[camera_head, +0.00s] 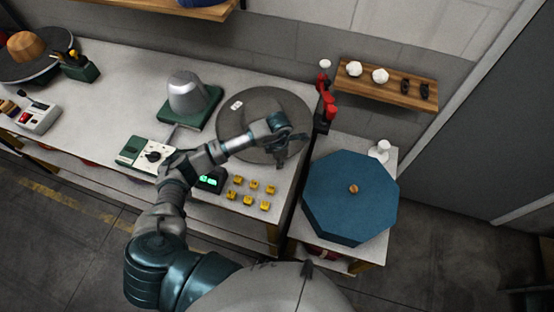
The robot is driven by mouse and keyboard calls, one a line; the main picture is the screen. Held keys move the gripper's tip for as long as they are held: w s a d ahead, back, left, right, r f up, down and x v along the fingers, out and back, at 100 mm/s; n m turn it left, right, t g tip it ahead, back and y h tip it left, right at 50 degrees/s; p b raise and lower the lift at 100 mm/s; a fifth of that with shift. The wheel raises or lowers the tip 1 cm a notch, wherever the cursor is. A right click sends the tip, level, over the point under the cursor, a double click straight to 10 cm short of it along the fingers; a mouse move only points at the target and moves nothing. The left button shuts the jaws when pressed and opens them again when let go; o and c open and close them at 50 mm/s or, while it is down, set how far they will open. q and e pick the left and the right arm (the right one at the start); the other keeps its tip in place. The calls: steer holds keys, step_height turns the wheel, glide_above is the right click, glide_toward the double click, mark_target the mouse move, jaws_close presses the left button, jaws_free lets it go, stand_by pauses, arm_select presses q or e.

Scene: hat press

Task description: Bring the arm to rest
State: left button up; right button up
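My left arm (170,205) comes up from the lower left and reaches over the workbench. My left gripper (292,146) is above the dark round plate (262,105) at the bench's right end. Its dark fingers look spread, with nothing seen between them. The fingers partly blend into the plate, and I cannot tell the exact height above it. My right gripper is not in view.
A metal hat form (187,95) stands on a green base left of the plate. A control box (146,154), a green-lit display (210,180) and yellow buttons (251,188) lie near the arm. Right are red-handled equipment (328,108), a blue octagonal box (350,205) and a wall shelf (388,88).

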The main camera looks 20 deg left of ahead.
arm_select(q)
step_height(320, 180, up, 11)
steer(key=shift+a+f, duration=0.2)
steer(key=shift+a, duration=0.15)
steer(key=shift+d, duration=0.1)
